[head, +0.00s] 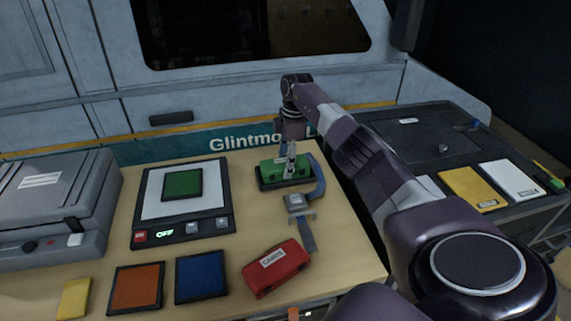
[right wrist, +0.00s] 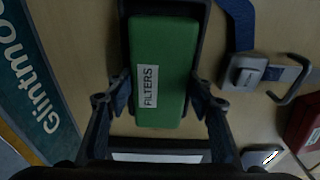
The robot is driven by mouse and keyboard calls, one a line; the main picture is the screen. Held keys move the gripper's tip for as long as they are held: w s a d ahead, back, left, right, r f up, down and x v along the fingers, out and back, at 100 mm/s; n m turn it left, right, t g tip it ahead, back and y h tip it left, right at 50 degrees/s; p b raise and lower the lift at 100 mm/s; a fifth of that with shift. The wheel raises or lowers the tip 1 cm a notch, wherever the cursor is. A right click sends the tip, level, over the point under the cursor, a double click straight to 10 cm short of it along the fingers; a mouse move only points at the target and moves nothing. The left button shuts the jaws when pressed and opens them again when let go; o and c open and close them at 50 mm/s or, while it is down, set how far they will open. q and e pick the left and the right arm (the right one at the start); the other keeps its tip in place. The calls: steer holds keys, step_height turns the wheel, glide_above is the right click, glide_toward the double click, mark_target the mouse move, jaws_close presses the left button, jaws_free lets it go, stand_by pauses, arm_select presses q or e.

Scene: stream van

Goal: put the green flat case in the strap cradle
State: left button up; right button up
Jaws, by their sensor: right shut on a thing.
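The green flat case (head: 271,171), labelled FILTERS, also shows in the right wrist view (right wrist: 172,62). It lies flat, lined up with the black strap cradle (head: 262,186), whose dark rim shows around its far end in the right wrist view (right wrist: 205,20). I cannot tell whether it rests fully on the cradle floor. My right gripper (head: 290,163) is over the case, shut on its two long sides. The blue strap (head: 318,180) with its grey buckle (head: 295,203) lies open to the right of the cradle. My left gripper is out of view.
A scale-like device (head: 150,228) with a green square (head: 182,185) on it stands left of the cradle. A red case (head: 276,268), a blue square (head: 200,276) and an orange square (head: 136,287) lie in front. A grey case (head: 50,205) stands far left. The wall is close behind.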

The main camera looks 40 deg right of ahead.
steer(key=shift+f, duration=0.2)
steer(key=o, duration=1.6)
step_height(320, 180, up, 12)
steer(key=d, duration=0.1)
steer(key=shift+s+b, duration=0.3)
steer(key=shift+s, duration=0.05)
steer(key=shift+d, duration=0.1)
